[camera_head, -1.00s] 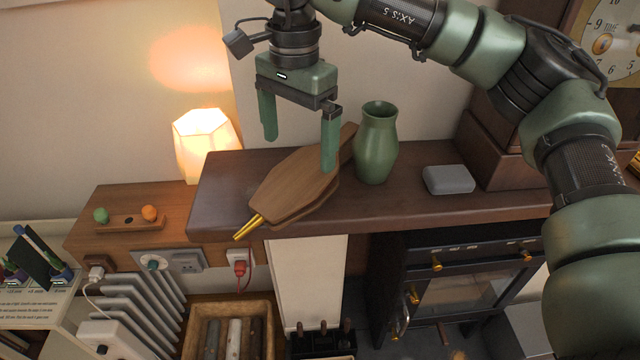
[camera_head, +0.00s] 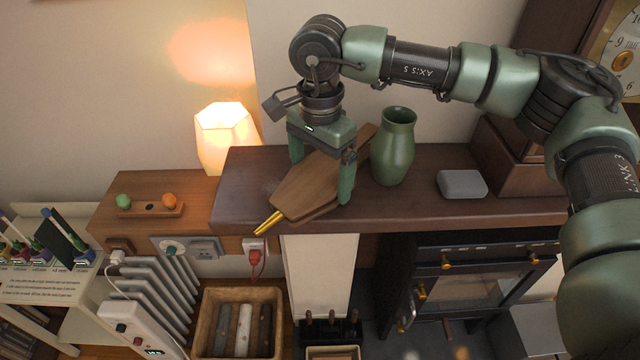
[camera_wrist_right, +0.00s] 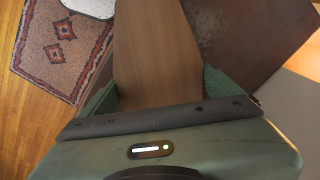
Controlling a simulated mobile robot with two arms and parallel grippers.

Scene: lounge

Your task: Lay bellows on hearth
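The wooden bellows (camera_head: 310,188) with a brass nozzle lie on the dark mantel shelf (camera_head: 240,200), nozzle toward the front left. My right gripper (camera_head: 322,180) is down over the bellows with its fingers apart, one on each side of the body. In the right wrist view the bellows (camera_wrist_right: 158,55) fill the space between the green fingers; I cannot tell whether both touch the wood. The hearth around the dark stove (camera_head: 470,275) below the shelf shows only in part. My left gripper is not in view.
A green vase (camera_head: 394,147) stands close to the right of the bellows, with a grey box (camera_head: 461,184) farther right. A lit lamp (camera_head: 223,138) is behind left. Below are a radiator (camera_head: 155,300), a log basket (camera_head: 238,320) and a fire-tool stand (camera_head: 330,326).

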